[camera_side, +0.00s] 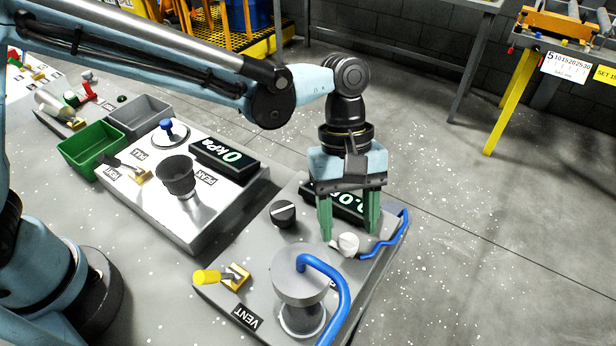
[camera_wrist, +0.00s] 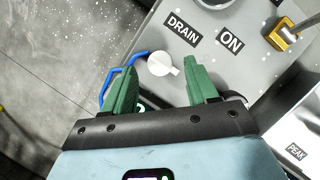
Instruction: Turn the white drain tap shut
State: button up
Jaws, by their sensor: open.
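The white drain tap (camera_side: 348,243) is a small round knob on the grey panel (camera_side: 217,290), at the panel's right side in the side view. In the wrist view the tap (camera_wrist: 161,64) shows a round body with a short lever pointing right, next to the DRAIN label (camera_wrist: 182,32). My gripper (camera_side: 349,232) has green fingers and points down over the tap. It is open and empty. In the wrist view the gripper (camera_wrist: 158,75) has one finger on each side of the tap, with the right finger close to the lever; contact cannot be told.
A blue hose (camera_side: 385,243) runs beside the tap. A grey cylinder (camera_side: 302,275) with a blue pipe stands in front. A black knob (camera_side: 284,213), a yellow-handled valve (camera_side: 208,277) and a partly hidden display (camera_side: 340,203) share the panel. Open floor lies to the right.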

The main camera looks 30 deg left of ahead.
aim_at(344, 245)
jog(key=shift+x, duration=1.25)
jog(key=shift+c, duration=0.4)
jog(key=c, duration=1)
